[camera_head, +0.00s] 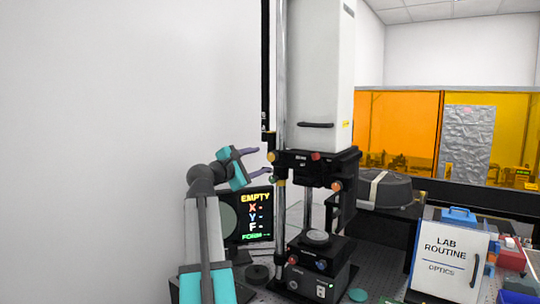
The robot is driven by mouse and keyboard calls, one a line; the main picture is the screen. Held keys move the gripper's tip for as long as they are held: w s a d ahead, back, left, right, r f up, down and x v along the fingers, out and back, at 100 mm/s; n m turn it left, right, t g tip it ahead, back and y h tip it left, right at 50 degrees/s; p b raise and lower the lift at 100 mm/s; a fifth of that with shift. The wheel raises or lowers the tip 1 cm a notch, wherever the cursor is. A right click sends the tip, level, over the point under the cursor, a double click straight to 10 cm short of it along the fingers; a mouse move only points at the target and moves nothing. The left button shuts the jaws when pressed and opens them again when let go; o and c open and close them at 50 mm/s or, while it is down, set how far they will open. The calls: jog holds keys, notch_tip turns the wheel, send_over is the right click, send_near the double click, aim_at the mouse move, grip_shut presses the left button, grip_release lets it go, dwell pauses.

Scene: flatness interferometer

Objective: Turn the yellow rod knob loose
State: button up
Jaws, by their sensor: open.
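The interferometer is a tall white column (318,75) with a black carriage (310,165) on vertical rods. A small yellow-orange knob (271,156) sticks out at the carriage's left side, by the rod; it looks like the yellow rod knob, though it is small here. My gripper (264,160) is just left of it, its two dark fingers spread apart and pointing right. The fingertips are close to the knob, but I cannot tell whether they touch it or are at its depth. Nothing shows between the fingers.
A green knob (273,179), a red knob (316,156) and an orange knob (337,186) are also on the carriage. A monitor (255,215) reading "EMPTY" stands below my gripper. A black base unit (318,270) with a round stage is under the carriage.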

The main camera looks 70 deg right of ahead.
aim_at(272, 157)
jog(key=p+x, duration=0.2)
jog(key=x, duration=0.4)
jog(key=shift+r, duration=0.1)
jog(key=shift+x, duration=0.8)
jog(key=c, duration=1)
jog(key=shift+c, duration=0.2)
